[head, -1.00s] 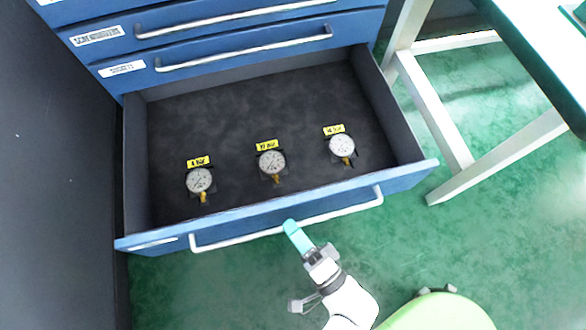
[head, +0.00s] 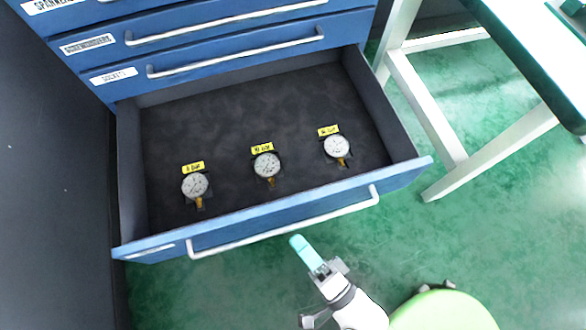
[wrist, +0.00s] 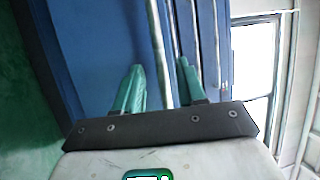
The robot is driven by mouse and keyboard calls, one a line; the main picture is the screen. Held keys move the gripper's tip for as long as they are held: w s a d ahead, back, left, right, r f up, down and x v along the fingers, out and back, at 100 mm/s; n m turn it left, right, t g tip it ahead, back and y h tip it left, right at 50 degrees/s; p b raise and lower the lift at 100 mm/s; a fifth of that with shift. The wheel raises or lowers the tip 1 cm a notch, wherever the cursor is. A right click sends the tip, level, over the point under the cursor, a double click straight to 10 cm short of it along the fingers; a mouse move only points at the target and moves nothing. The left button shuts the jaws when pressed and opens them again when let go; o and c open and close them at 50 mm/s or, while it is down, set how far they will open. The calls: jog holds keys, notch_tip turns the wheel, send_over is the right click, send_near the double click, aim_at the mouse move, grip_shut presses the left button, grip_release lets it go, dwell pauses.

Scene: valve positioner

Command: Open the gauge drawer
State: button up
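The gauge drawer (head: 235,115) is pulled well out of the blue cabinet in the head view. Three round gauges lie inside: the left gauge (head: 195,187), the middle gauge (head: 266,165) and the right gauge (head: 337,147), each with a yellow label above it. The drawer's long silver handle (head: 285,226) runs along its front. My gripper (head: 297,242) is just in front of the handle, apart from it. In the wrist view my gripper's teal fingers (wrist: 160,82) are spread with nothing clamped between them, and the silver handle bar (wrist: 160,55) shows beyond them.
Closed drawers with silver handles (head: 235,53) are above the open one. A white-legged table (head: 440,120) stands at the right, and a green round stool seat (head: 442,311) is at the bottom. A dark panel (head: 50,170) borders the left side.

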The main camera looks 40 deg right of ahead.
jog(key=v, duration=0.7)
jog(key=shift+s, duration=0.15)
dwell(0.4)
